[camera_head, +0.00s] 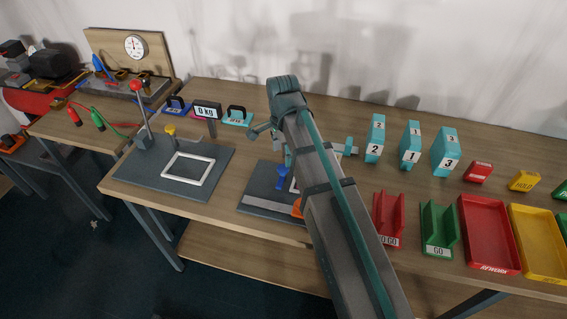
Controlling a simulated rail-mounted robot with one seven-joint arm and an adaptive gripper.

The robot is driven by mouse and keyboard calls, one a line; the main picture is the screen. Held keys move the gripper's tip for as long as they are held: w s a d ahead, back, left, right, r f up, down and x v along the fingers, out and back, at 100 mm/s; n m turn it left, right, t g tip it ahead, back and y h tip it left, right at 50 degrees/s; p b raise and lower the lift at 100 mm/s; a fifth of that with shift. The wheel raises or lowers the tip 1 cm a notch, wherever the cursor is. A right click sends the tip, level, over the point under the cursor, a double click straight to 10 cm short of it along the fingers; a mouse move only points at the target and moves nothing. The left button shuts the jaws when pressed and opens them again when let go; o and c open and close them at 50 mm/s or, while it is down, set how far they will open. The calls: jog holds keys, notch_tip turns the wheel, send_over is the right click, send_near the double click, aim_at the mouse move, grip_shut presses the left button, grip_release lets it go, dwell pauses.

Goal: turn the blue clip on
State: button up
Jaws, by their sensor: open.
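The blue clip (282,178) stands on a dark fixture plate (262,200) at the middle of the table. Its blue handle appears upright, and its right side is close to my arm's outline. My arm crosses in front of the plate and hides much of it. My gripper (288,154) is mostly hidden behind my arm, with only a small part showing just above the blue clip. It is open; whether it touches the clip cannot be seen. An orange part (298,208) shows lower on the same plate, partly hidden by my arm.
On the left, a dark plate (132,170) carries a red-knobbed lever, a yellow clamp and a white frame (188,169). A 0 kg display (207,111) stands behind. Teal numbered blocks (411,146) and red, green and yellow trays (488,232) occupy the right.

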aim_at(283, 168)
jog(key=shift+f+p, duration=0.5)
jog(key=shift+f, duration=2.4)
jog(key=c, duration=1.1)
jog(key=shift+c, duration=0.2)
